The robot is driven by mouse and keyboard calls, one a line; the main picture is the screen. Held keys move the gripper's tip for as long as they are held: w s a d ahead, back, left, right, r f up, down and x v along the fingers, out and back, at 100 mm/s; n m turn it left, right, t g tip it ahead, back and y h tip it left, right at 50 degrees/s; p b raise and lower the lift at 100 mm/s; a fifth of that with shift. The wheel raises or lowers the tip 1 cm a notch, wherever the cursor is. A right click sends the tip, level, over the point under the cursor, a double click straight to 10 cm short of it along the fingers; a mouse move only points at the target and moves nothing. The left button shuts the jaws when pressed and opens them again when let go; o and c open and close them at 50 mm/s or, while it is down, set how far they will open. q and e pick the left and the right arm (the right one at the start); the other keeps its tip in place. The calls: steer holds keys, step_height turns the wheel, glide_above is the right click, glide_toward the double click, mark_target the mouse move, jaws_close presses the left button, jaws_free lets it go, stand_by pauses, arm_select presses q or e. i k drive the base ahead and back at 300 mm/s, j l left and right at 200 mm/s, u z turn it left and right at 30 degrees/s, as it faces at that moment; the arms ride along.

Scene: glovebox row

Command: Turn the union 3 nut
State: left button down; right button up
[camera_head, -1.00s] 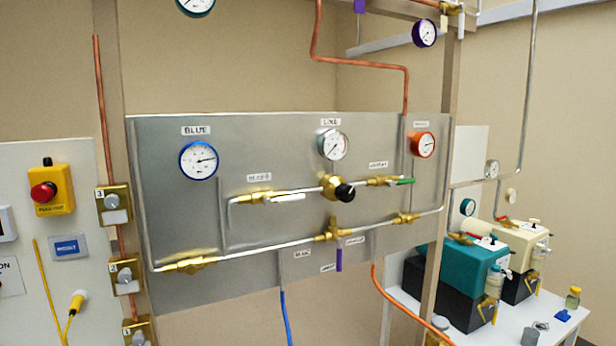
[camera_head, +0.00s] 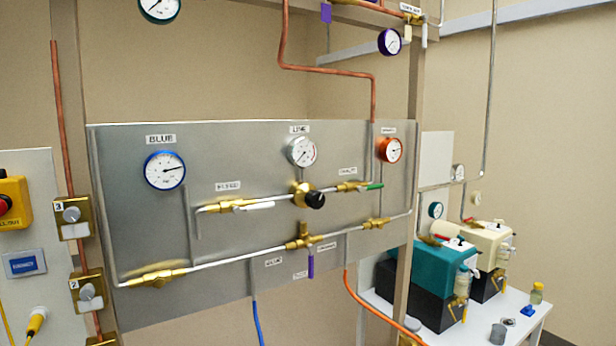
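A grey metal panel (camera_head: 140,230) carries steel tubing with several brass fittings. On the lower line are a left brass fitting (camera_head: 157,278), a middle brass tee (camera_head: 301,241) and a right brass fitting (camera_head: 376,224). On the upper line are a brass valve with a white handle (camera_head: 230,206), a black-knobbed regulator (camera_head: 315,200) and a brass valve with a green handle (camera_head: 352,187). I cannot read a label that marks union 3. A brass plate tagged 3 (camera_head: 75,231) with a grey knob is left of the panel. Neither gripper is in view.
Blue (camera_head: 165,170), white-faced (camera_head: 302,151) and orange (camera_head: 390,150) gauges sit on the panel. Blue (camera_head: 257,322) and orange (camera_head: 362,304) hoses hang below it. At right, a white table (camera_head: 465,333) holds teal and cream pumps. An upright post (camera_head: 411,180) stands beside the panel.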

mark_target(71, 214)
steer(key=u, duration=0.4)
steer(key=k+j+u, duration=0.1)
steer(key=u, duration=0.25)
steer(key=k+u, duration=0.1)
steer(key=u, duration=0.3)
